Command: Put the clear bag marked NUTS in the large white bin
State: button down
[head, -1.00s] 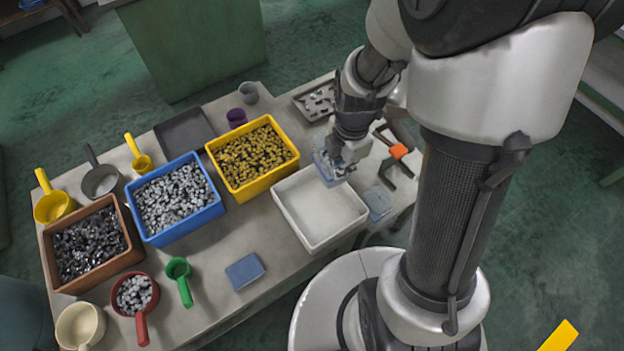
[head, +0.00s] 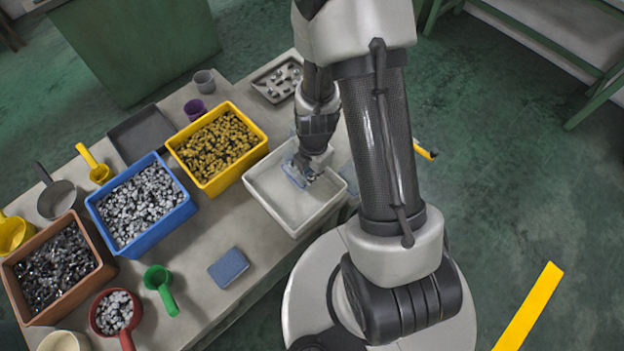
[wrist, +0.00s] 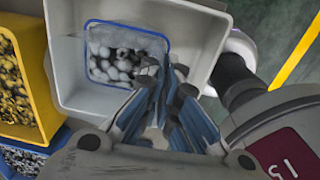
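The clear bag (wrist: 125,52) has a blue edge and grey-white pieces inside; no marking on it can be read. In the wrist view it lies within the walls of the large white bin (wrist: 66,70). My gripper (wrist: 168,80) is shut on the bag's near right edge. In the head view, my gripper (head: 306,172) is over the white bin (head: 298,232), with the bag (head: 292,174) showing at its left. Whether the bag touches the bin floor is unclear.
The yellow bin (head: 250,162) stands beside the white bin, then the blue bin (head: 150,232) and the brown bin (head: 50,312). A grey tray with parts (head: 262,90) is behind. A blue block (head: 228,267) lies in front. My arm hides the table's right end.

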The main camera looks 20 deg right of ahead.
jog(key=shift+f+b, duration=0.9)
jog(key=shift+f, duration=0.9)
jog(key=shift+f, duration=0.2)
jog(key=c, duration=1.8)
grip_release()
jog(key=shift+r, duration=0.2)
notch_tip(320, 180, up, 12)
jog(key=p, duration=0.5)
notch_tip(320, 180, up, 15)
jog(key=m+t, duration=0.2)
jog(key=m, duration=0.7)
send_over(312, 185)
jog(key=s+a, duration=0.2)
jog(key=s+a+r+m+t, duration=0.2)
jog(key=s+r+m, duration=0.8)
jog(key=r+m, duration=0.2)
jog(key=shift+s+m, duration=0.25)
jog(key=shift+m, duration=0.05)
